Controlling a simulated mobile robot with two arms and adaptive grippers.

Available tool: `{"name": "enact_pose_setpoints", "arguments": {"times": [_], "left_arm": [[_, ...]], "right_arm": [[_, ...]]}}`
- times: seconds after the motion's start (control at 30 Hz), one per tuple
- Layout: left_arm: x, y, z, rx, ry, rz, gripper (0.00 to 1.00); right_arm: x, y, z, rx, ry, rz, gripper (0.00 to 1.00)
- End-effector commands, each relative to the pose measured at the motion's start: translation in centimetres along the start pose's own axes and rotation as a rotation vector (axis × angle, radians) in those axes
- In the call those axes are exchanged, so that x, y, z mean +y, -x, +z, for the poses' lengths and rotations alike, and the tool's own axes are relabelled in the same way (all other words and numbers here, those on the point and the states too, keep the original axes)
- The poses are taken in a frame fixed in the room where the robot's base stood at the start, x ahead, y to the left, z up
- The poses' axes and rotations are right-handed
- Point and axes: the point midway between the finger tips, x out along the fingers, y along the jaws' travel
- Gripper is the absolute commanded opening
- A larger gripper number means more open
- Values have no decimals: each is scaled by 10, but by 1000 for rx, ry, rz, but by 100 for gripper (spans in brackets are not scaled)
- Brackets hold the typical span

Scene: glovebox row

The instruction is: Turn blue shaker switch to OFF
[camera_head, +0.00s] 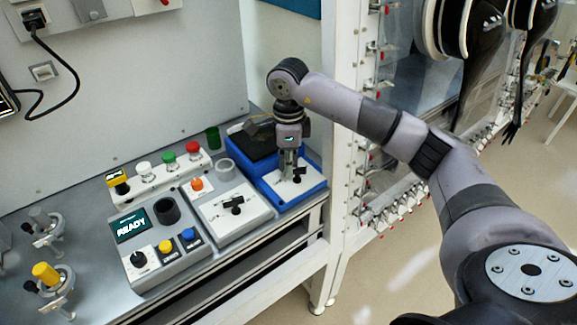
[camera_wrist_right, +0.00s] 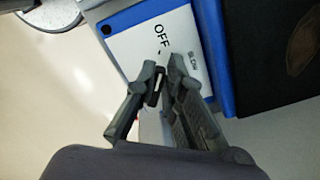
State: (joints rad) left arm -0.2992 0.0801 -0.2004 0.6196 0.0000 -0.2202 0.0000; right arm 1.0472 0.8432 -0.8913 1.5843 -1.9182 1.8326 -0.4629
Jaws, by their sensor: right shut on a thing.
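The blue shaker (camera_head: 265,178) stands at the right end of the bench, with a dark top plate at the back and a white sloped front panel. It also shows in the wrist view, where its white panel (camera_wrist_right: 143,37) carries the words OFF and SLOW. The black switch knob (camera_wrist_right: 153,88) is between the fingers of my right gripper (camera_wrist_right: 158,92). In the head view my right gripper (camera_head: 290,172) points down onto the panel and is shut on the knob, partly hiding it. Where the knob points is unclear. My left gripper is not in view.
Left of the shaker is a white-topped device (camera_head: 232,213) with a black knob. Farther left is a grey READY console (camera_head: 168,262) with a dial and coloured buttons. A white strip with coloured knobs (camera_head: 165,169) lies behind. A white post (camera_head: 343,130) stands close to the right.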

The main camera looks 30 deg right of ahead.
Motion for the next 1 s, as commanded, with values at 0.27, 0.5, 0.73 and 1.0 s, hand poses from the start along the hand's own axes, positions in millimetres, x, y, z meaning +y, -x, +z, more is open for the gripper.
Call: {"name": "enact_pose_setpoints", "arguments": {"times": [0.27,0.5,0.73,1.0], "left_arm": [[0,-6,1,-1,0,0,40],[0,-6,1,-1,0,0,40],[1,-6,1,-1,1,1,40],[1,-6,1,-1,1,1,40]], "right_arm": [[2,0,0,-1,87,-2,0],[2,1,0,-1,102,-2,0],[2,1,0,-1,101,-2,10],[2,0,0,-1,100,-1,28]]}}
